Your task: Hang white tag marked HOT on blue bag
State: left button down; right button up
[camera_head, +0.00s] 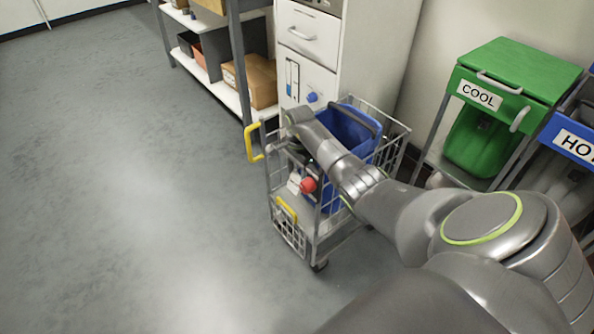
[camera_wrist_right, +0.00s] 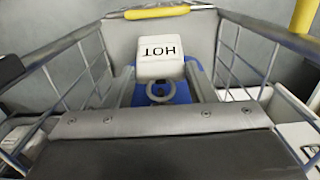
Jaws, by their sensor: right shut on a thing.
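The blue bag (camera_head: 346,130), with a dark grey handle, stands in the wire cart, partly hidden by my right arm. The white tag (camera_wrist_right: 160,58) reads HOT upside down in the right wrist view and has a grey ring at its near end. My right gripper (camera_wrist_right: 162,82) is shut on the tag, its fingers on either side of the ring. In the head view the tag (camera_head: 294,184) shows as a small white patch at the bag's left side. Some blue shows behind the fingers; I cannot tell whether the ring touches the bag. My left gripper is not in view.
The wire cart (camera_head: 391,165) surrounds the bag, with a yellow handle (camera_head: 250,142) at left. A white cabinet (camera_head: 355,55) and a shelf (camera_head: 234,97) with boxes stand behind. Green COOL (camera_head: 520,70) and blue HOT (camera_head: 570,136) bins stand right. The floor at left is clear.

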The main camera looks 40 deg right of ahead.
dwell(0.3)
jog(key=o, duration=1.1)
jog(key=shift+d+r, duration=0.1)
jog(key=shift+r, duration=0.2)
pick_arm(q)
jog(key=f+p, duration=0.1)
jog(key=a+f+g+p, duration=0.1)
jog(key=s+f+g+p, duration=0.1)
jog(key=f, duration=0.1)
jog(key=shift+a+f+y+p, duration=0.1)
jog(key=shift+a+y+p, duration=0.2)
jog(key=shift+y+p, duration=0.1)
pick_arm(e)
notch_tip(320, 180, up, 17)
jog(key=shift+d+f, duration=0.1)
jog(key=shift+d, duration=0.05)
